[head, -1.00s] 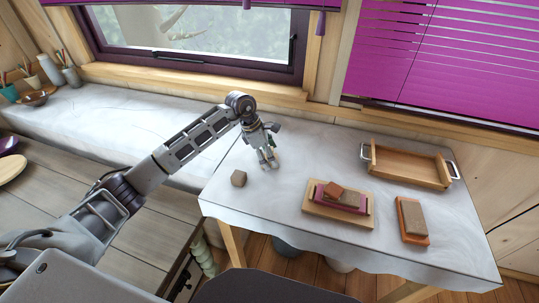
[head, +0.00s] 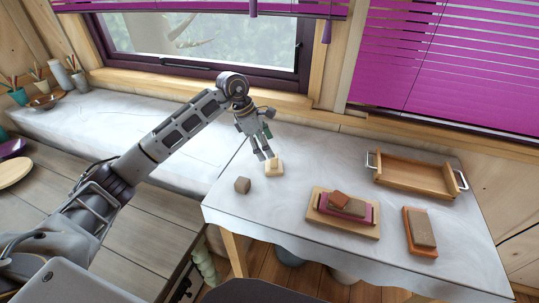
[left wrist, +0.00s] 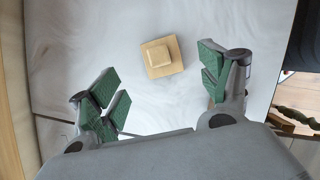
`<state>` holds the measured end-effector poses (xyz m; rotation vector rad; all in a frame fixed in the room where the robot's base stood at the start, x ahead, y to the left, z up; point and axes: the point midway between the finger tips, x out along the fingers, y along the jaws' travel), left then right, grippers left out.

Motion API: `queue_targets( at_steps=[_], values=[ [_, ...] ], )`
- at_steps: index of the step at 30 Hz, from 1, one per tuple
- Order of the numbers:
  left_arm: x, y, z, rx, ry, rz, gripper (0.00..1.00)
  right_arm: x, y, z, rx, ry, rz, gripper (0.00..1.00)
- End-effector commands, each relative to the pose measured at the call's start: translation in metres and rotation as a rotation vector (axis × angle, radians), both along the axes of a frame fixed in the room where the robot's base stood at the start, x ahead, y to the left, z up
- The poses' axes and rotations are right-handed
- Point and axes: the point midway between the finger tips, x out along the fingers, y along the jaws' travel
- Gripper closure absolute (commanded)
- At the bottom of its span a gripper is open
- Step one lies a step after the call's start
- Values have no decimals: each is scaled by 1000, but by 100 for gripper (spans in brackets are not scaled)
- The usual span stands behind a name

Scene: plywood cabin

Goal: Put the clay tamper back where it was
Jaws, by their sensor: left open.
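The clay tamper, as I take it, is a pale wooden block (head: 274,167) with a square base and a smaller square top. It rests on the table to the right of a small brown cube (head: 242,185). It also shows in the left wrist view (left wrist: 161,57), seen from above and apart from the fingers. My left gripper (head: 263,153) is open and empty, just above and behind the tamper; its green-padded fingers are spread wide in the left wrist view (left wrist: 165,90). My right gripper is not in view.
A wooden tray (head: 410,176) with metal handles stands at the back. The table between the tamper and the board is clear.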

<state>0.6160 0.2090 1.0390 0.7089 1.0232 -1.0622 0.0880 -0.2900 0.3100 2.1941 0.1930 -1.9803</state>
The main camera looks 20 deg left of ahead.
Motion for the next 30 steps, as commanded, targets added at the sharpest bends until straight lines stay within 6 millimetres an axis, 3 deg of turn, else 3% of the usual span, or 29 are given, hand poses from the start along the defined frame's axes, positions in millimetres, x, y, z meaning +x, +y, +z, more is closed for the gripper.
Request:
queue_targets(
  at_steps=[6,12,30],
  values=[
    [-3,10,25,0,-1,-1,22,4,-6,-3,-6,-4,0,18],
    [-5,14,35,1,0,0,22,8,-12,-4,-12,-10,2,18],
    [-5,14,36,0,1,0,22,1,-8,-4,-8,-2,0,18]
  ],
)
